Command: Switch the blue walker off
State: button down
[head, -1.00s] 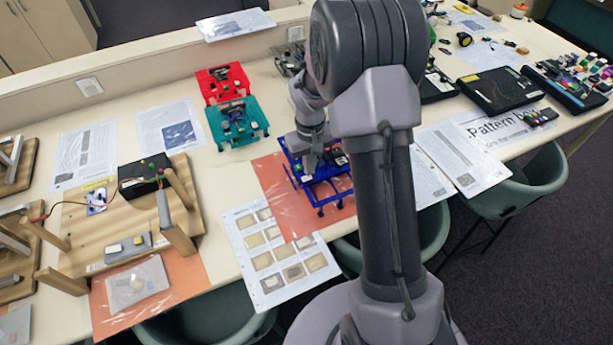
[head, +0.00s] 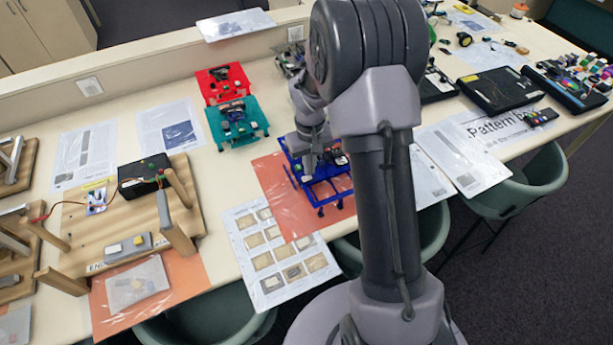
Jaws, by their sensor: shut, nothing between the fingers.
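The blue walker (head: 322,189) is a blue frame on thin legs. It stands on an orange sheet on the table, with some small parts on top. My gripper (head: 309,168) points down at the walker's upper left part and is shut with nothing in it. It is at or just above the walker; I cannot tell whether it touches. The walker's switch is not discernible, and my arm hides part of the walker's right side.
A teal walker (head: 237,124) and a red walker (head: 224,83) stand behind to the left. A wooden board (head: 75,220) with posts and a black box (head: 144,174) lies at left. A printed card sheet (head: 279,262) lies in front. Black cases (head: 500,90) are at right.

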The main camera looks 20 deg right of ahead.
jog(key=shift+f+b, duration=0.75)
jog(key=shift+f, duration=0.2)
dwell(0.5)
jog(key=shift+r, duration=0.1)
notch_tip(320, 180, up, 7)
jog(key=p, duration=0.5)
jog(key=s+a+r+m+t+b, duration=0.2)
jog(key=s+a+r+t+b, duration=0.1)
jog(key=s+a+r+b, duration=0.5)
jog(key=s+a+m+t+y+b, duration=0.1)
jog(key=s+a+b, duration=0.2)
jog(key=s, duration=0.4)
jog(key=s+a+m+t+y+b, duration=0.1)
jog(key=s+b, duration=0.3)
jog(key=s, duration=0.4)
jog(key=shift+s+a+f+t, duration=0.25)
jog(key=shift+a+t, duration=0.15)
jog(key=shift+a, duration=0.5)
